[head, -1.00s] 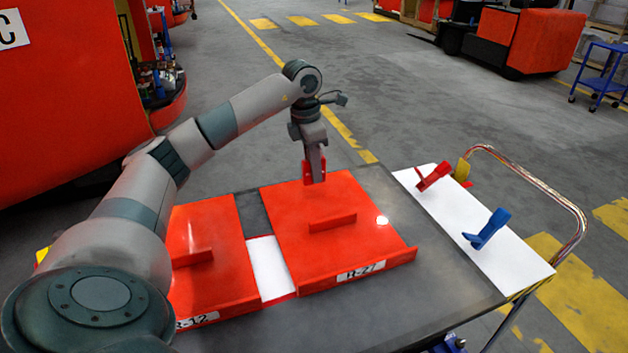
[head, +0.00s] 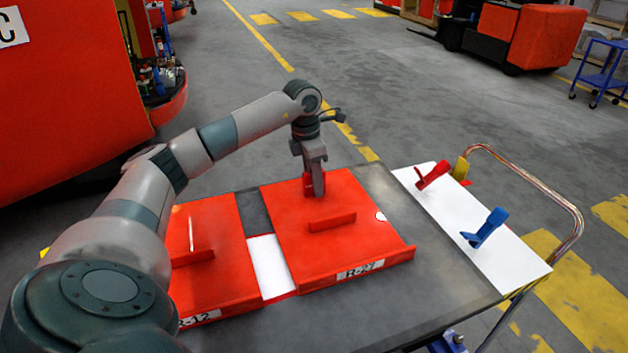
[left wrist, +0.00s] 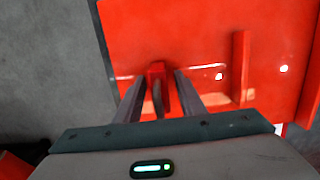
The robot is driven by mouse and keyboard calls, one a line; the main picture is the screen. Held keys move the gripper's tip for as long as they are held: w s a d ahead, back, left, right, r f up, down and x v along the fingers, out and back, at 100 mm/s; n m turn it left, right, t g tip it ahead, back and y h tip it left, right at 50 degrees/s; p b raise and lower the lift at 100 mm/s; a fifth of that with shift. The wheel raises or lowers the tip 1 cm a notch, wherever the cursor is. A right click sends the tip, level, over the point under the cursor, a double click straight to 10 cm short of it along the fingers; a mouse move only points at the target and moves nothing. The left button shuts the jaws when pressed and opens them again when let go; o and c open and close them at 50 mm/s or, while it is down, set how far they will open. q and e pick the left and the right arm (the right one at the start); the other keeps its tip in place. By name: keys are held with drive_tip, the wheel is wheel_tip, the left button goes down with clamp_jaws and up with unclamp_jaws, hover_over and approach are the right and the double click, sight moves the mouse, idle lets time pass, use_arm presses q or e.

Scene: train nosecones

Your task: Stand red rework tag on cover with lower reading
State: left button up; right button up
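My left gripper (head: 315,190) points down at the far part of the right red cover (head: 345,245), whose label looks like R-27. A red tag (left wrist: 158,72) is between its fingers. In the left wrist view the fingers are spread, with a gap on each side of the tag. The tag appears upright at the cover's surface; its foot is partly hidden. The left red cover (head: 218,245) has a label that looks like R-12, partly behind my arm. Another red tag (head: 432,176) and a blue tag (head: 486,228) are on the white panel at right. My right gripper is not in view.
The covers lie on a dark cart top (head: 440,290) with a white strip (head: 268,268) between them. Each cover has a raised red rib, the right one (head: 332,221) near my gripper. A metal cart handle (head: 560,200) curves at the right.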

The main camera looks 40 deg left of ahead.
use_arm(q)
drive_tip(key=shift+r, duration=0.25)
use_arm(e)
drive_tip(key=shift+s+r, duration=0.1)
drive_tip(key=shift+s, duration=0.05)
use_arm(q)
drive_tip(key=shift+r, duration=0.3)
drive_tip(key=r, duration=0.1)
drive_tip(key=r+b, duration=0.1)
drive_tip(key=r, duration=0.3)
drive_tip(key=shift+s+a, duration=0.2)
drive_tip(key=shift+s, duration=0.05)
drive_tip(key=r, duration=0.1)
drive_tip(key=r+b, duration=0.1)
drive_tip(key=r, duration=0.3)
drive_tip(key=shift+s+a, duration=0.1)
drive_tip(key=shift+s, duration=0.15)
drive_tip(key=shift+s+r, duration=0.15)
drive_tip(key=shift+r, duration=0.4)
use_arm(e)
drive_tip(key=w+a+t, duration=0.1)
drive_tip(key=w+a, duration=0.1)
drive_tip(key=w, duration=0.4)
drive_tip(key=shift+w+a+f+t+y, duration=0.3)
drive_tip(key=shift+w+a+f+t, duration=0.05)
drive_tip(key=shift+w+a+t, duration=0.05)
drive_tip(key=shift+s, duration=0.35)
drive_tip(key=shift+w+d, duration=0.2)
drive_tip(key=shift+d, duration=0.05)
